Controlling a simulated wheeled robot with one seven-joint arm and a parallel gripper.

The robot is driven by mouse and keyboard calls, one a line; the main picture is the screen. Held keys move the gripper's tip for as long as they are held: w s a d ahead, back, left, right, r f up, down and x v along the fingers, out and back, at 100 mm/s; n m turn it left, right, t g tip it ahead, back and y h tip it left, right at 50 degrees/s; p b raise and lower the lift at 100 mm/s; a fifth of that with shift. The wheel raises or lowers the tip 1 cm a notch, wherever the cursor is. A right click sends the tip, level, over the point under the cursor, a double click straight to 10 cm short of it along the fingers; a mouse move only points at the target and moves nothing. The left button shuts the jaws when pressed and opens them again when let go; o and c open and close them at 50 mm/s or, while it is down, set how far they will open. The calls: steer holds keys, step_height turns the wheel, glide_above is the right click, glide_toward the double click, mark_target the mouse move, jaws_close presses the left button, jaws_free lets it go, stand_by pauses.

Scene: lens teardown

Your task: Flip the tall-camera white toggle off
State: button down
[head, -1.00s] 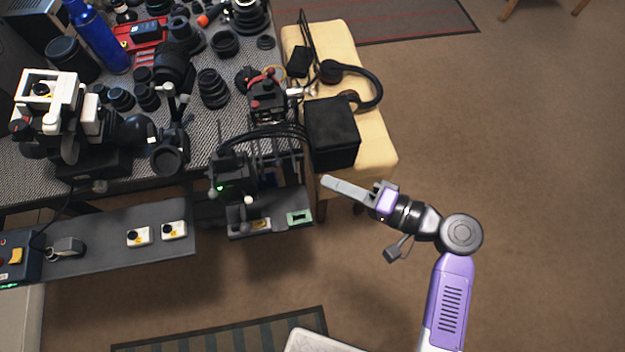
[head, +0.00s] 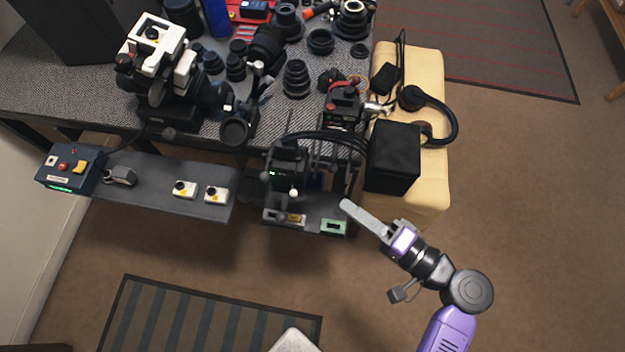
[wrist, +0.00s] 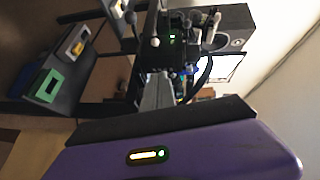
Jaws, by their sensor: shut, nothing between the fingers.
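I cannot tell which one, if either, belongs to the tall camera. A black machine (head: 287,165) with a small green light and a white round knob (head: 293,193) stands right of them; its dark body and knob (wrist: 155,42) also show in the wrist view. My gripper (head: 346,206) is shut and empty, near the machine's right side. Its grey fingers (wrist: 157,93) point toward the machine in the wrist view.
A black box (head: 392,157) and headphones (head: 436,110) lie on the yellow bench. A green-framed block (head: 334,227) sits at the machine's front base. A control box (head: 70,168) with buttons is at the shelf's left end. Brown floor is clear right of my arm.

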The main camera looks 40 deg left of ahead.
mark_target(292, 189)
steer(key=shift+s+a+f+p, duration=0.25)
steer(key=shift+s+a, duration=0.2)
steer(key=shift+a, duration=0.95)
steer(key=shift+s+a+f+p, duration=0.25)
steer(key=shift+s+a, duration=0.25)
steer(key=shift+a, duration=0.9)
steer(key=shift+s+a+f+p, duration=0.15)
steer(key=shift+s+a+f, duration=0.25)
steer(key=shift+a, duration=1)
steer(key=shift+s+r+m+t, duration=0.1)
steer(key=shift+s+m+t, duration=0.25)
steer(key=shift+m+t, duration=0.3)
steer(key=shift+s+r+m+t, duration=0.1)
steer(key=shift+s+m+t, duration=0.3)
steer(key=shift+t, duration=0.35)
steer(key=shift+s+a+f+m+t+h+b, duration=0.1)
steer(key=shift+s+a+m+t+h+b, duration=0.25)
steer(key=shift+m+t, duration=0.4)
steer(key=shift+s+a+r+m+t+h+b, duration=0.15)
steer(key=shift+s+m+t+h, duration=0.15)
steer(key=shift+s+m+t, duration=0.5)
steer(key=shift+s+a+f+m+t+h+b, duration=0.15)
steer(key=shift+s+a+m+t+h, duration=0.15)
steer(key=shift+t, duration=0.75)
steer(key=shift+d, duration=0.15)
